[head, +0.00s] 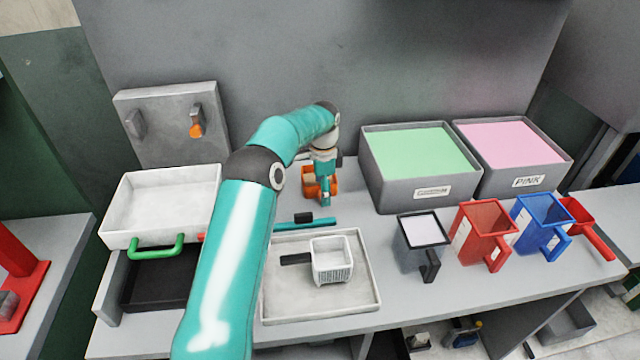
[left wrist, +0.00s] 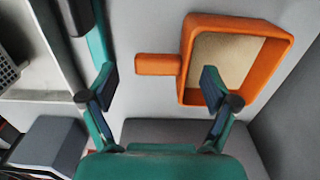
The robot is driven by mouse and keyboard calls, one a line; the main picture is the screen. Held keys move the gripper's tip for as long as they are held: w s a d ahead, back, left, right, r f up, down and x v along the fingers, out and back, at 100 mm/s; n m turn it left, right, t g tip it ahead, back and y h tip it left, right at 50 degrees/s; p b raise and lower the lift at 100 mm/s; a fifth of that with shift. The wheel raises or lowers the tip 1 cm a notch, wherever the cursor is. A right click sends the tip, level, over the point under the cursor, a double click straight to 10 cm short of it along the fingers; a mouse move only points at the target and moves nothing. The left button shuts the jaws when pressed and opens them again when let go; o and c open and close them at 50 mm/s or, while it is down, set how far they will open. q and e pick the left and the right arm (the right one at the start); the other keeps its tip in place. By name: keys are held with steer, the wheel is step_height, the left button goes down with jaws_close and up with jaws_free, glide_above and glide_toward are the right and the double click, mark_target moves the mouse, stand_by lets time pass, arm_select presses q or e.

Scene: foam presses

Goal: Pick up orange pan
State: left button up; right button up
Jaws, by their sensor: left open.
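The orange pan (head: 309,181) sits at the back of the table near the grey wall, partly hidden behind my left gripper in the head view. In the left wrist view its square orange rim (left wrist: 240,24) is at the upper right, around a tan inside. Its short orange handle (left wrist: 157,64) points left. My left gripper (head: 325,197) points down close to the pan. Its fingers (left wrist: 158,88) are open, with the handle in the gap between the tips in the picture. I cannot tell whether they are level with it. Nothing is held.
A teal tool (head: 305,223) lies in front of the gripper. The green foam bin (head: 375,165) stands to the right, a green-handled white tray (head: 165,200) to the left. Several coloured containers line the right side.

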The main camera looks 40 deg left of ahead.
arm_select(q)
steer(key=shift+f, duration=0.75)
steer(key=c, duration=1.3)
steer(key=shift+r, duration=0.1)
steer(key=shift+r, duration=0.8)
step_height(320, 180, up, 18)
steer(key=p, duration=0.5)
steer(key=shift+r, duration=0.1)
